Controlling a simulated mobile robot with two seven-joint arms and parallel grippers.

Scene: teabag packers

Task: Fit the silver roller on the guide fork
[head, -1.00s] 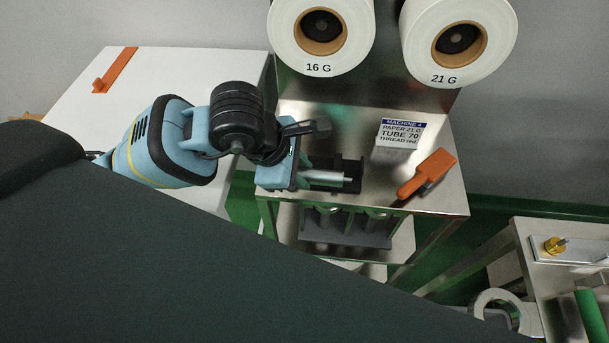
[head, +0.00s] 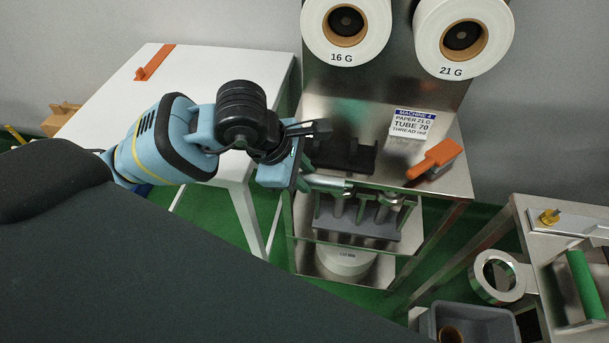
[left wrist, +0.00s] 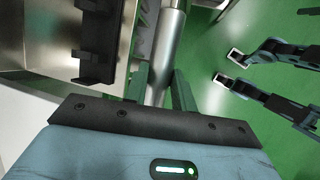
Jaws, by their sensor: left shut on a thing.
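The silver roller (head: 330,184) is held by my left gripper (head: 302,178), level, just in front of the machine top's front edge. It also shows in the left wrist view (left wrist: 166,48), its near end between the fingers (left wrist: 162,88). A black cradle (head: 345,157) stands empty on the steel top behind the roller; it is at upper left in the left wrist view (left wrist: 97,42). I cannot tell which part is the guide fork. My right gripper (left wrist: 228,67) shows open and empty at the right of the left wrist view; the head view does not show it.
Paper rolls marked 16 G (head: 345,30) and 21 G (head: 462,37) hang above. An orange-handled part (head: 435,160) and a machine card (head: 411,124) stand on the top. A grey rack (head: 365,228) is below. A white table (head: 215,85) lies left; another bench (head: 540,215) is at right.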

